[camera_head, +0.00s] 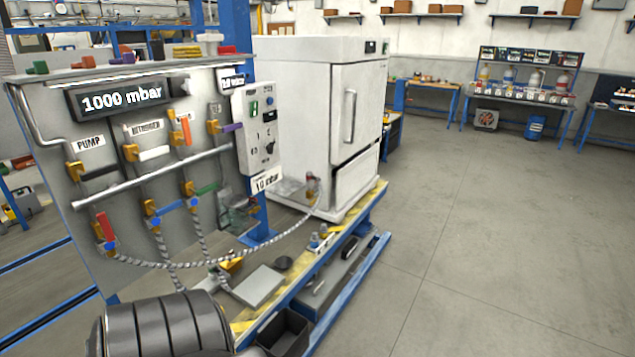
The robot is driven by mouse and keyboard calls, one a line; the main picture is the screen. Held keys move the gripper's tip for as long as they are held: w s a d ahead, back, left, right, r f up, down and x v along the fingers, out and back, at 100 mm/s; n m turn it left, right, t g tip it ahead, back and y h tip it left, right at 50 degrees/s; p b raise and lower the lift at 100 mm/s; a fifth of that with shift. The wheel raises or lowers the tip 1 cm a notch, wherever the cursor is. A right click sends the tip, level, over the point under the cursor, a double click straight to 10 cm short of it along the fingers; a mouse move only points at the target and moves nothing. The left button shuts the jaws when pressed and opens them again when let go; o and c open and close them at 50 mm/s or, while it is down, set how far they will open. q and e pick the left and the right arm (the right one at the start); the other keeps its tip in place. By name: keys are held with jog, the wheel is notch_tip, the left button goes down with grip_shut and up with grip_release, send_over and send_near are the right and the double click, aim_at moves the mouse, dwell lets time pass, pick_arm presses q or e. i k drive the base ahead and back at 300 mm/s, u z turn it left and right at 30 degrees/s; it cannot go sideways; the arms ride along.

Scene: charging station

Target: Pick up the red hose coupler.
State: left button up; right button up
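Neither of my grippers is in view.
The panel carries several coloured valve handles and a 1000 mbar display (115,97). A grey flat plate (256,286) and a black bin (285,333) are near the blue-framed bench's front. Open floor (480,250) lies to the right.

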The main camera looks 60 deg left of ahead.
aim_at(310, 177)
jog(key=u, duration=0.2)
jog(key=i, duration=0.7)
jog(key=u, duration=0.5)
jog(key=i, duration=1.9)
jog(key=u, duration=1.45)
jog(key=i, duration=1)
jog(key=u, duration=1.5)
jog(key=i, duration=0.3)
jog(key=u, duration=0.15)
